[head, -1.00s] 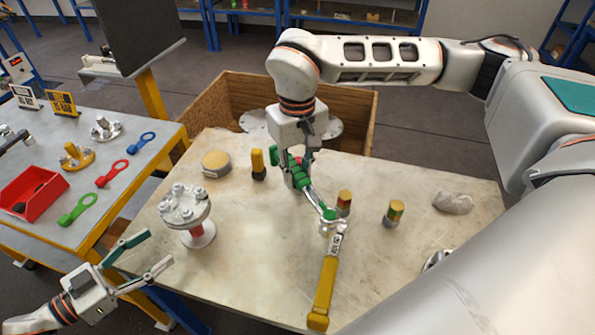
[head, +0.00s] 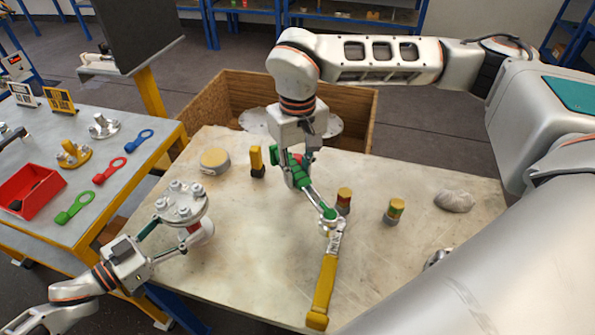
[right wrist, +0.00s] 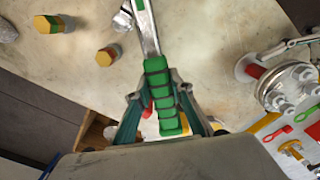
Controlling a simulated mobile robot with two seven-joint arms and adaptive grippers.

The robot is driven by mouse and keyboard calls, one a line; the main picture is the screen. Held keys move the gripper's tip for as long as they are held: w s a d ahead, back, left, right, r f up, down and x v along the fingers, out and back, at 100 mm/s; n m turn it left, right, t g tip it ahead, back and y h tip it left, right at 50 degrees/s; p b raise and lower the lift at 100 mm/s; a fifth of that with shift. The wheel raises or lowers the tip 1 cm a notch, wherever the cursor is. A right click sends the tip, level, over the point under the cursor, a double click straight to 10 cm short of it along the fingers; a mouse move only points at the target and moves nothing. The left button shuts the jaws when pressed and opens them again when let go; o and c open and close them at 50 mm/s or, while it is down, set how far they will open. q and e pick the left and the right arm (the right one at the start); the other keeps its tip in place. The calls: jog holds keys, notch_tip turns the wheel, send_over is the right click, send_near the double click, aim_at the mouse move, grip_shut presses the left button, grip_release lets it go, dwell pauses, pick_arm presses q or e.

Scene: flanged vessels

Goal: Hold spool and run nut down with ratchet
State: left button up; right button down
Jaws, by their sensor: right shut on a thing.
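The spool, a grey flanged vessel (head: 180,203) with several bolts on its top flange and a red neck, stands at the left of the near table. My left gripper (head: 172,233) reaches in under the top flange from the left. Its fingers look spread on either side of the neck; the flange hides one tip. My right gripper (head: 296,172) is shut on the green handle of the ratchet (head: 313,193), above the table middle. The handle and chrome shaft also show in the right wrist view (right wrist: 160,90). I cannot single out the nut.
A yellow-handled tool (head: 322,290) lies at the front edge, its head by the ratchet. Yellow-topped pieces (head: 396,210) and a round tan-topped piece (head: 215,160) stand around. The left table holds a red bin (head: 32,190) and coloured wrenches. A wooden crate (head: 235,95) stands behind.

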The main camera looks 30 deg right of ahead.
pick_arm(q)
jog(key=shift+w+d, duration=0.2)
jog(key=shift+d, duration=0.3)
jog(key=c, duration=1.6)
